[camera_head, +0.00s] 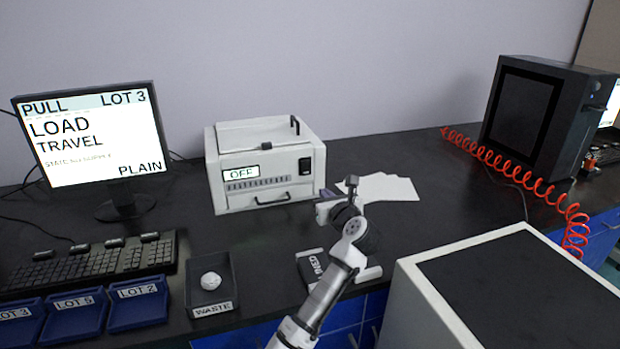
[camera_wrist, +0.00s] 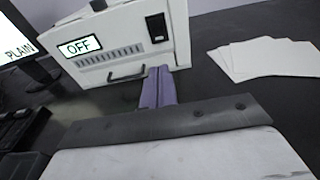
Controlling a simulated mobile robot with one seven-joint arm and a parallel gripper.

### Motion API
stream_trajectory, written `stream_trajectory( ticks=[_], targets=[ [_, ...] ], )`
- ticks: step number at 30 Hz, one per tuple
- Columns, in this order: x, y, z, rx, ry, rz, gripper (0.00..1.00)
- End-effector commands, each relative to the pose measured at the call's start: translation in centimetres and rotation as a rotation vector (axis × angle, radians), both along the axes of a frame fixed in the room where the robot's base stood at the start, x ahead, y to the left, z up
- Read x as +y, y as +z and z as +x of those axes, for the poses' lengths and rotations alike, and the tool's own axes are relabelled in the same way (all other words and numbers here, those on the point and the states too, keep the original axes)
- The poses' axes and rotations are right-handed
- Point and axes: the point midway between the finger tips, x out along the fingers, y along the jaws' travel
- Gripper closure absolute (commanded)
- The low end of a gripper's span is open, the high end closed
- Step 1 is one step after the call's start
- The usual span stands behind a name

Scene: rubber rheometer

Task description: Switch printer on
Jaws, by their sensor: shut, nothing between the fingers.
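The printer (camera_head: 262,192) is a white box on the dark bench, with a small display (camera_head: 241,174) reading OFF. A black switch (camera_head: 305,166) sits at the right of its front face. In the wrist view the display (camera_wrist: 81,46) also reads OFF, and the black switch (camera_wrist: 157,28) shows at the upper middle. My gripper (camera_head: 322,208) is in front of the printer's lower right corner, below the switch. In the wrist view my gripper's purple fingers (camera_wrist: 158,84) are shut together and empty, pointing at the printer's front below the switch. Whether the fingertips touch the printer is unclear.
White paper sheets (camera_head: 383,188) lie right of the printer. A monitor (camera_head: 92,135), keyboard (camera_head: 92,264), blue lot trays (camera_head: 75,316) and a waste tray (camera_head: 210,284) are at left. A grey-topped white box (camera_head: 415,285) stands front right. A red coiled hose (camera_head: 520,178) crosses behind.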

Motion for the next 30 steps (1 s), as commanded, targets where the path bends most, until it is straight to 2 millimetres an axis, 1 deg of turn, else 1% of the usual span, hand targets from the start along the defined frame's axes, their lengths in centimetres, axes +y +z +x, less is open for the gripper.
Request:
stream_trajectory(
  ticks=[5,15,21,27,30],
  targets=[
    [0.6,0.0,1.7,0.000,0.002,0.001,1.00],
    [2.5,-0.8,7.4,0.000,0.002,0.001,1.00],
    [3.3,-1.3,10.3,0.000,0.001,0.000,1.00],
    [4.0,-1.6,12.2,0.000,0.001,-0.001,1.00],
    [4.1,-1.8,12.7,-0.001,-0.001,-0.002,1.00]
  ],
)
